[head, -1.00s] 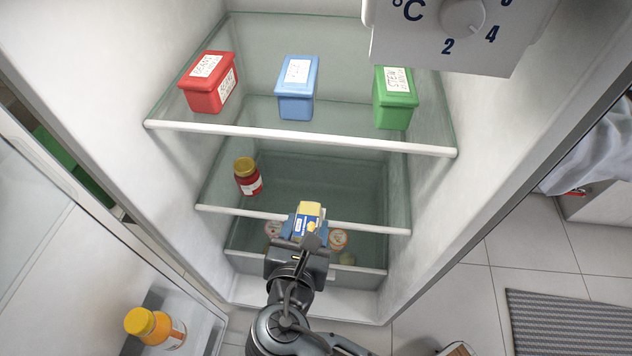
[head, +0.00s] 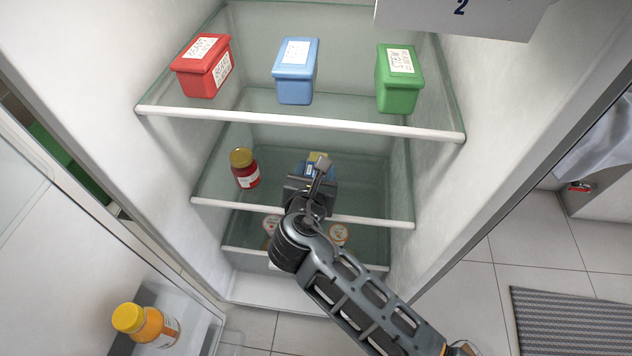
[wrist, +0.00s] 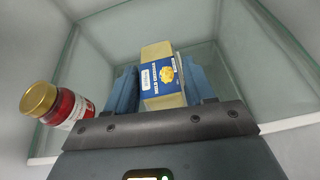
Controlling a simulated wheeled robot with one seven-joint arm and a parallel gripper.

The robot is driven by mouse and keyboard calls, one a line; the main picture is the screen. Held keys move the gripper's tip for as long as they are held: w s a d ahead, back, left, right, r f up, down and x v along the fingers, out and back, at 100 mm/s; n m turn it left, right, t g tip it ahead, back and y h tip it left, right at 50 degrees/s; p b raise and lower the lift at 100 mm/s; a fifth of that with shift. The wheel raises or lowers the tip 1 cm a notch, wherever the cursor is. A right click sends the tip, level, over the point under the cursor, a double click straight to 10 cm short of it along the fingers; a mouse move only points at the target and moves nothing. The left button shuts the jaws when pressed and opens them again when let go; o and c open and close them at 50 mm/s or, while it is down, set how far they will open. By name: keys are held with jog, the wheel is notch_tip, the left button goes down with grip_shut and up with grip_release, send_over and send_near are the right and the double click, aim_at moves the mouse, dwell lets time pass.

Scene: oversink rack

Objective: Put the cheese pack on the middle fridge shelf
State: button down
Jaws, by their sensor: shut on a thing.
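The cheese pack (wrist: 162,76) is a yellow block with a blue label, seen between my gripper's two blue fingers in the wrist view. My gripper (wrist: 163,88) is shut on it. In the head view my gripper (head: 317,172) reaches over the white front edge of the middle fridge shelf (head: 235,206), with the pack (head: 318,157) mostly hidden behind the wrist. The pack is inside the middle compartment, below the upper shelf. I cannot tell whether it touches the glass.
A red jar with a gold lid (head: 244,169) stands on the middle shelf, left of my gripper. Red (head: 203,66), blue (head: 296,72) and green (head: 399,78) tubs stand on the upper shelf (head: 300,121). Round-lidded pots (head: 338,234) sit below. The middle shelf's right side is clear.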

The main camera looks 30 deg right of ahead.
notch_tip(320, 180, down, 3)
jog(key=shift+r+b, duration=0.1)
jog(key=shift+b, duration=0.45)
jog(key=shift+w+d+f, duration=0.1)
jog(key=shift+w+f, duration=0.05)
jog(key=shift+f, duration=0.15)
jog(key=shift+r, duration=0.1)
jog(key=shift+c, duration=1.9)
grip_release()
jog(key=p+v, duration=0.2)
jog(key=v, duration=1)
jog(key=shift+p, duration=0.4)
